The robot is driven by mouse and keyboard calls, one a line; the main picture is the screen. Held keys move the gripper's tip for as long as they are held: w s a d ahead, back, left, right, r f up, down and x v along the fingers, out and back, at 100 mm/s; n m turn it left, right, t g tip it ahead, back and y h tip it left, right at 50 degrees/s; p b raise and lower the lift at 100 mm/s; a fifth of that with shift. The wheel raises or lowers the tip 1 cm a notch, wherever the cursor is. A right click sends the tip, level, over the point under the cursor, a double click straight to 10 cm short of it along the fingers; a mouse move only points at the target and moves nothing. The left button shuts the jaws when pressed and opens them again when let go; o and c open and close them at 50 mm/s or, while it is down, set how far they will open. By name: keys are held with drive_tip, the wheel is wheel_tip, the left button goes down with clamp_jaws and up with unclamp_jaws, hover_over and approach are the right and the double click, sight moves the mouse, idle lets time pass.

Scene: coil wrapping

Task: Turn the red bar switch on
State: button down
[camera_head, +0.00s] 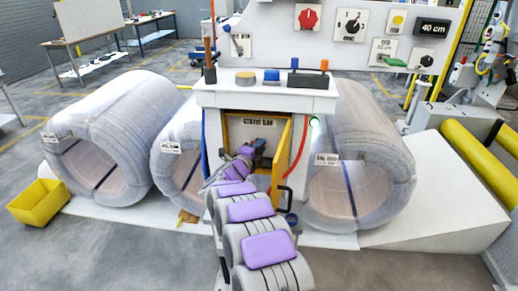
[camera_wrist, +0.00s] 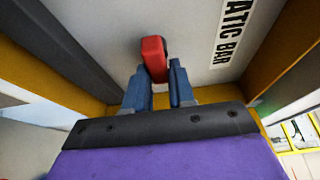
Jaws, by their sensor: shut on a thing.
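The red bar switch (camera_wrist: 153,57) shows in the wrist view as a red lever on the pale back wall of an open cabinet (camera_head: 233,132). My gripper (camera_wrist: 159,77) has its two blue-grey fingers on either side of the lever's lower part and is shut on it. The lever stands close to upright, leaning slightly. A "STATIC BAR" label (camera_head: 258,121) is above the gripper in the head view; part of it also shows to the right of the lever in the wrist view (camera_wrist: 234,30). In the head view my gripper (camera_head: 262,146) hides the lever.
The cabinet's yellow door (camera_head: 284,150) stands open on the right, close to my arm. Yellow-brown cabinet edges frame my wrist. Wrapped coils (camera_head: 110,105) stand on both sides. A control panel (camera_head: 370,22) with knobs is above. A yellow bin (camera_head: 38,203) is at the left.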

drive_tip(key=shift+f, duration=0.3)
drive_tip(key=c, duration=1.2)
unclamp_jaws()
drive_tip(key=shift+o, duration=0.8)
drive_tip(key=shift+r, duration=0.15)
drive_tip(key=p+v, duration=0.2)
drive_tip(key=v, duration=1.5)
drive_tip(key=shift+s, duration=0.15)
drive_tip(key=shift+a, duration=0.1)
